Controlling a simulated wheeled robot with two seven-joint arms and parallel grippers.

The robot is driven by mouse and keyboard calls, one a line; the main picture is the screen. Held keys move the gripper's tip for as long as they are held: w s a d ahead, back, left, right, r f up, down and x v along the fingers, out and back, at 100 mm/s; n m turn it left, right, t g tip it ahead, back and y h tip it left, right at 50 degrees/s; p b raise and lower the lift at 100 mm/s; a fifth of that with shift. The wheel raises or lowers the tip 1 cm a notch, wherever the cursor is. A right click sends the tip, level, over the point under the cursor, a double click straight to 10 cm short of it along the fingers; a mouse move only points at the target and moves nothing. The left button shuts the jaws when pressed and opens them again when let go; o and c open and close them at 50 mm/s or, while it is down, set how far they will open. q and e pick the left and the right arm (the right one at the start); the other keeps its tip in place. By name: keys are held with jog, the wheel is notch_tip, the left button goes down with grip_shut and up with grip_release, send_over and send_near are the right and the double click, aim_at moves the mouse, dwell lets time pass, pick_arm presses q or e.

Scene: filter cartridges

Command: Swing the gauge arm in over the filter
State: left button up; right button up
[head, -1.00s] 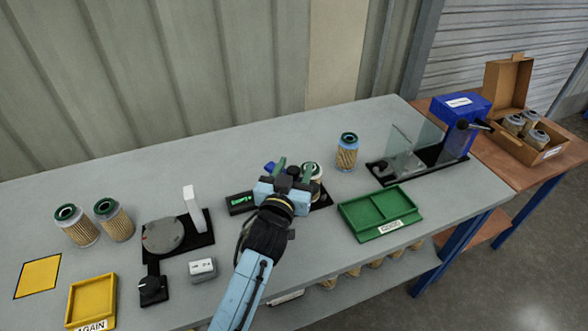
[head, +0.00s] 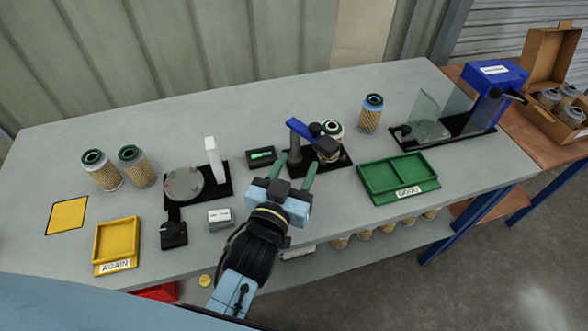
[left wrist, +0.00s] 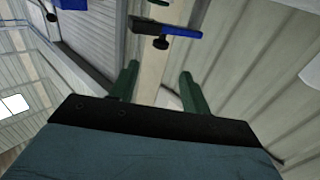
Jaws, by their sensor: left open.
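The gauge arm (head: 302,129) is a blue bar on a dark post, with a black head (head: 327,148) at its end. The filter (head: 333,131), with a green-ringed top and tan body, stands on the gauge's black base (head: 294,167). The head covers part of the filter's body, while its top ring shows behind the bar. My left gripper (head: 295,172) is open and empty, with green fingers pointing at the gauge from the front. In the left wrist view, the blue-and-black gauge arm (left wrist: 180,29) with a knob is beyond the open fingertips (left wrist: 158,76). My right gripper is not in view.
A lit display (head: 262,156) stands left of the gauge. A green tray (head: 402,196) is to the right, and another filter (head: 370,113) stands behind it. A turntable fixture (head: 184,184), a small white box (head: 219,219) and a yellow tray (head: 117,270) are on the left.

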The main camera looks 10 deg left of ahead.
aim_at(315, 146)
pick_arm(q)
jog(key=shift+s, duration=0.35)
jog(key=shift+c, duration=0.5)
jog(key=shift+m, duration=0.3)
jog(key=shift+c, duration=1.3)
jog(key=m, duration=0.3)
jog(key=a+m+h+b, duration=0.1)
jog(key=shift+s+f, duration=0.2)
jog(key=shift+f, duration=0.15)
jog(key=c, duration=0.5)
jog(key=m, duration=0.3)
jog(key=a+m+h+b, duration=0.1)
jog(key=m, duration=0.5)
jog(key=shift+s+a+f+h+b, duration=0.3)
jog(key=shift+s+f+b, duration=0.05)
jog(key=shift+s+f, duration=0.05)
grip_shut()
jog(key=s+a+f+m+g+h+b, duration=0.1)
jog(key=s+a+m+h+b, duration=0.1)
jog(key=m, duration=1.1)
jog(key=s+a+f+m+g+h+b, duration=0.1)
jog(key=a+m+h+b, duration=0.1)
jog(key=m, duration=1.2)
jog(key=p+x, duration=0.2)
jog(key=x, duration=1.2)
jog(key=shift+s+d+r, duration=0.15)
jog(key=shift+d+r, duration=0.05)
